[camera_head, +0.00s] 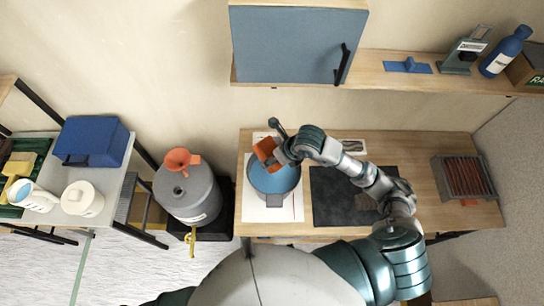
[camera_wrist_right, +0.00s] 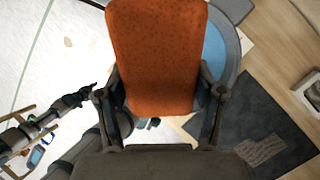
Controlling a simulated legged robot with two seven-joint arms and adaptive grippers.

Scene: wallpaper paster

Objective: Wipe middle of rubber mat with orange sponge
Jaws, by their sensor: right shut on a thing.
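My right gripper (camera_head: 281,155) is shut on the orange sponge (camera_head: 265,151). In the right wrist view the sponge (camera_wrist_right: 157,55) sits between the two fingers (camera_wrist_right: 162,100). The sponge is over the upper left part of a grey round container with a light blue inside (camera_head: 274,178); I cannot tell whether they touch. The dark rubber mat (camera_head: 335,205) lies flat on the table right of the container, partly under my right arm, with a greyish patch on it. It also shows in the right wrist view (camera_wrist_right: 255,115). My left gripper (camera_wrist_right: 78,99) appears small at the left there, its jaws unclear.
The wooden table (camera_head: 425,165) holds a white sheet (camera_head: 254,214) under the container and a grill-like tray (camera_head: 465,178) at right. A blue cabinet (camera_head: 290,45) and a shelf (camera_head: 375,78) hang above. A grey canister with an orange funnel (camera_head: 188,195) stands left of the table.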

